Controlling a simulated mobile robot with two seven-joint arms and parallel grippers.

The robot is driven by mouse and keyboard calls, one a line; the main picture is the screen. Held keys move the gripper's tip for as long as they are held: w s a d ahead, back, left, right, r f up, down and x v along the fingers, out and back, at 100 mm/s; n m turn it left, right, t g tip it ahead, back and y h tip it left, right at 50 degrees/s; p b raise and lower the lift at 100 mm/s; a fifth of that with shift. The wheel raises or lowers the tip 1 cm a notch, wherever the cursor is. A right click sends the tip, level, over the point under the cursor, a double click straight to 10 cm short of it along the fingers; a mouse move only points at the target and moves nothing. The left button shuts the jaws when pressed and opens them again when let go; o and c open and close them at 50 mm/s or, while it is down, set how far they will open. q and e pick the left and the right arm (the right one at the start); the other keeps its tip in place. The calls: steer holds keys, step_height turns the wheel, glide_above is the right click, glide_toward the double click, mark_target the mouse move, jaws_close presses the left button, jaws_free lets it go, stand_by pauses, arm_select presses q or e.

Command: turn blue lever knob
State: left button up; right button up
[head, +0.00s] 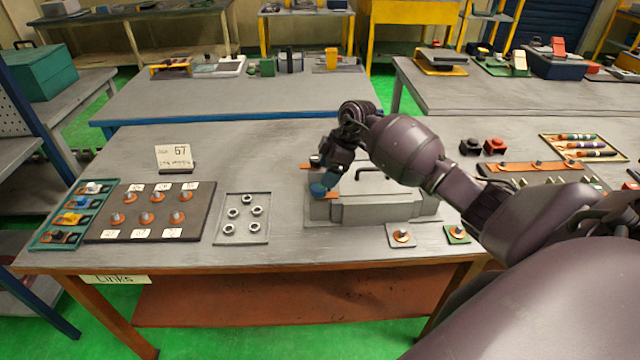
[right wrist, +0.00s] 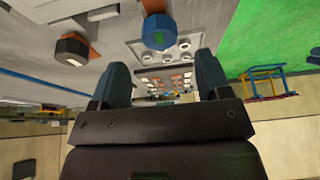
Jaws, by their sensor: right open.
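The blue lever knob (head: 318,190) sits at the front left of the grey fixture block (head: 375,209) on the table. In the right wrist view the blue knob (right wrist: 157,33) is round and lies just beyond the fingertips, roughly centred between them. My right gripper (head: 328,178) is over the left end of the fixture, close to the knob. In the wrist view its two fingers (right wrist: 161,64) are apart with nothing between them. The gripper hides part of the lever and fixture. A second, dark knob (right wrist: 72,48) on an orange lever is at left in the wrist view. My left gripper is not in view.
Left of the fixture are a tray of nuts (head: 258,236), a dark board with orange terminals (head: 109,234) and a teal tray (head: 42,241). Small pads (head: 392,243) lie in front of the fixture. A bent handle (head: 377,169) rises behind it.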

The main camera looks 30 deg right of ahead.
mark_target(319, 187)
steer(key=shift+x, duration=2.75)
steer(key=shift+w, duration=0.1)
steer(key=c, duration=0.9)
